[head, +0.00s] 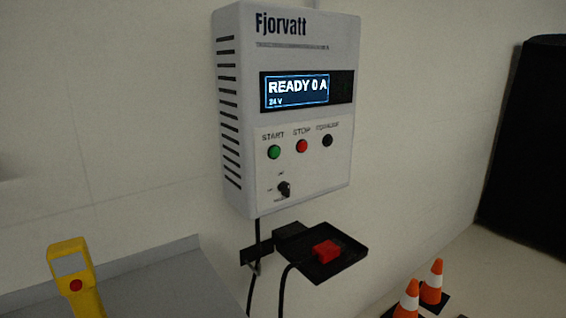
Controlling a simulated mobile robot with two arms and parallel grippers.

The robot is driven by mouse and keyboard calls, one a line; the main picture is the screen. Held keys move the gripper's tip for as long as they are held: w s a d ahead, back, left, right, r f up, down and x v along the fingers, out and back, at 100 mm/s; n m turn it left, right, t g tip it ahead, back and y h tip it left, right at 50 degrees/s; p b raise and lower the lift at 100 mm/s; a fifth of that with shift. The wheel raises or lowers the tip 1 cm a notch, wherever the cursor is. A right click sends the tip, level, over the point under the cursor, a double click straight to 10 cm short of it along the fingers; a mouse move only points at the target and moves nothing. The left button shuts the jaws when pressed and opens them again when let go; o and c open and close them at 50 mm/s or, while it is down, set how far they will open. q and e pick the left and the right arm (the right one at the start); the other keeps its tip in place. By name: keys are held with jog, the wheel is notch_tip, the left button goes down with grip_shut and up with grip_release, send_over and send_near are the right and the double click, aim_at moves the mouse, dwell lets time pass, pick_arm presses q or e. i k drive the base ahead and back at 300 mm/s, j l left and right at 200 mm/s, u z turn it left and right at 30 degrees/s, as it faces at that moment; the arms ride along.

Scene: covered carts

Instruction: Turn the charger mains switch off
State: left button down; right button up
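The charger (335,190) is a white wall box marked "Fjorvatt" in the middle of the head view. Its display (306,90) is lit and reads "READY 0 A" and "24 V". Below it sit a green START button (274,152), a red STOP button (302,146) and a black button (327,140). A black rotary knob (284,189) sits at the lower left of the front, with small labels around it that are too blurred to read. Neither of my grippers is in view.
A black shelf (345,257) below the charger holds a red connector (326,251), with black cables hanging near it. A yellow device (74,272) stands by a grey surface (150,280) at lower left. Orange cones (432,283) stand at lower right, near a dark covered shape (530,150).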

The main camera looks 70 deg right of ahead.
aim_at(284, 186)
jog(key=z, duration=2.4)
